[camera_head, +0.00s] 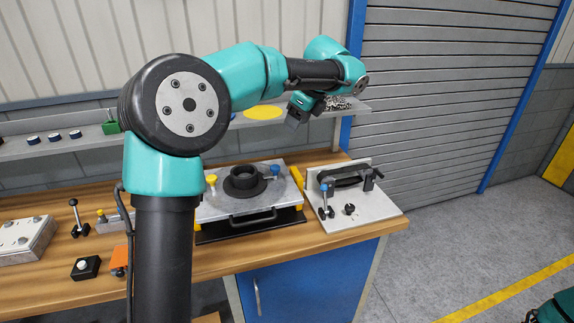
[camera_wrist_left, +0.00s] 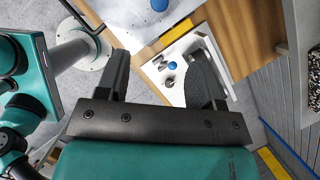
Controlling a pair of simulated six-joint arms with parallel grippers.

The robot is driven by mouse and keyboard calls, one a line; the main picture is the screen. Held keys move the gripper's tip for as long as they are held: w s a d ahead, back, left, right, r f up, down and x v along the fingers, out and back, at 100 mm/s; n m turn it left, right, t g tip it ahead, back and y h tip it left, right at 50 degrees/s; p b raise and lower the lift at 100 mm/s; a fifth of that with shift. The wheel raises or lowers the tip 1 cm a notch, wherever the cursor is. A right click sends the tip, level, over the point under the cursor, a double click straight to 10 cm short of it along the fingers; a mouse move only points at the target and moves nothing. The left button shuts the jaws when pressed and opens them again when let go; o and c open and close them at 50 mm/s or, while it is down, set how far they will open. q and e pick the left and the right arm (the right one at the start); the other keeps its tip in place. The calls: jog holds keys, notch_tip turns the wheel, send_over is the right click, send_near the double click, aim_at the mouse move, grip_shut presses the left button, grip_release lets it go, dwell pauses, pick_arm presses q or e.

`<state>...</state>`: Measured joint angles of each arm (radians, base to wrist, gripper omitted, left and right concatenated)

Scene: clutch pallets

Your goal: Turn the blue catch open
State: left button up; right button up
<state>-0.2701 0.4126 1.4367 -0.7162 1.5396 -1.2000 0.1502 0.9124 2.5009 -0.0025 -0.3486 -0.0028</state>
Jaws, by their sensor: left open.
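A grey metal pallet (camera_head: 216,208) lies on the workbench, with a dark round clutch part (camera_head: 244,182) on it. A blue-topped catch (camera_head: 275,170) stands at the pallet's right side, and a yellow-topped catch (camera_head: 211,180) at its left. A blue top also shows at the upper edge of the left wrist view (camera_wrist_left: 159,4). My left gripper (camera_head: 302,111) is up near the shelf, above and right of the pallet, apart from the catches. In the left wrist view its two jaws (camera_wrist_left: 166,76) are spread with nothing between them. My right gripper is out of view.
A light plate fixture (camera_head: 372,213) with a black bar and a blue knob (camera_head: 324,187) stands right of the pallet. A small black box with a white button (camera_head: 84,267) and a lever (camera_head: 77,219) are at left. A shelf (camera_head: 66,147) runs behind.

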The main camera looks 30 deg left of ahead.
aim_at(275, 167)
pick_arm(q)
jog(key=shift+a+f, duration=0.1)
jog(key=shift+f, duration=0.1)
jog(key=x, duration=1.7)
jog(key=shift+f, duration=0.1)
jog(key=shift+c, duration=0.3)
jog(key=c, duration=0.9)
jog(key=shift+o, duration=0.2)
